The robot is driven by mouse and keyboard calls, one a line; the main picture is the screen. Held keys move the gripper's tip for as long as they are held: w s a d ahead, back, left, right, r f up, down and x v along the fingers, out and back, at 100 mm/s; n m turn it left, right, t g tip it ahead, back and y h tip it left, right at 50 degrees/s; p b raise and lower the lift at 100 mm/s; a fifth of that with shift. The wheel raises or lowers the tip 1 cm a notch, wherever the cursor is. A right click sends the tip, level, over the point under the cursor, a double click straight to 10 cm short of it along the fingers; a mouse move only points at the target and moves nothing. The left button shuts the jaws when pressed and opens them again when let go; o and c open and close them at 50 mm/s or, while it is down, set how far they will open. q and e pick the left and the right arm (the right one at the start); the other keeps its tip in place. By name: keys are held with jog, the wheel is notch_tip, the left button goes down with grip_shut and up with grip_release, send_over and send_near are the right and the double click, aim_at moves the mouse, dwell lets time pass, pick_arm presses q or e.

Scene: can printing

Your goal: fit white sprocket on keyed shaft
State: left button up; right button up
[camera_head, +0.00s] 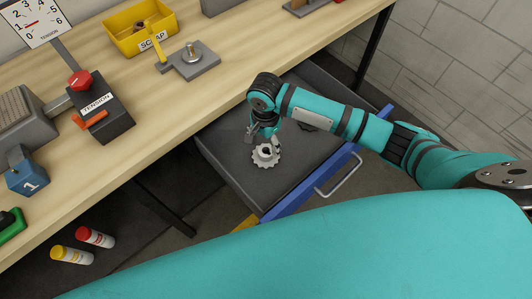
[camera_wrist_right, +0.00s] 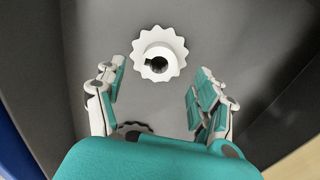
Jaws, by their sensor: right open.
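The white sprocket (camera_head: 266,155) lies flat in an open drawer below the bench. It has a toothed rim and a raised hub with a dark bore, and it shows in the right wrist view (camera_wrist_right: 160,55). My right gripper (camera_head: 264,140) is over the drawer, just above the sprocket. In the right wrist view my right gripper (camera_wrist_right: 158,85) is open, its fingers apart, with the sprocket beyond them and nothing held. A short metal shaft (camera_head: 190,54) stands on a grey base plate (camera_head: 203,67) on the bench. Its key is too small to make out. My left gripper is not in view.
The drawer (camera_head: 223,160) has raised walls and a blue front with a handle (camera_head: 338,175). On the bench are a yellow scrap bin (camera_head: 118,40), a dark tension box (camera_head: 104,122) with a red knob, and a blue block (camera_head: 27,178). Two small bottles stand lower left.

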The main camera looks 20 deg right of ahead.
aim_at(266, 151)
notch_tip(266, 151, down, 5)
jog(key=c, duration=1.3)
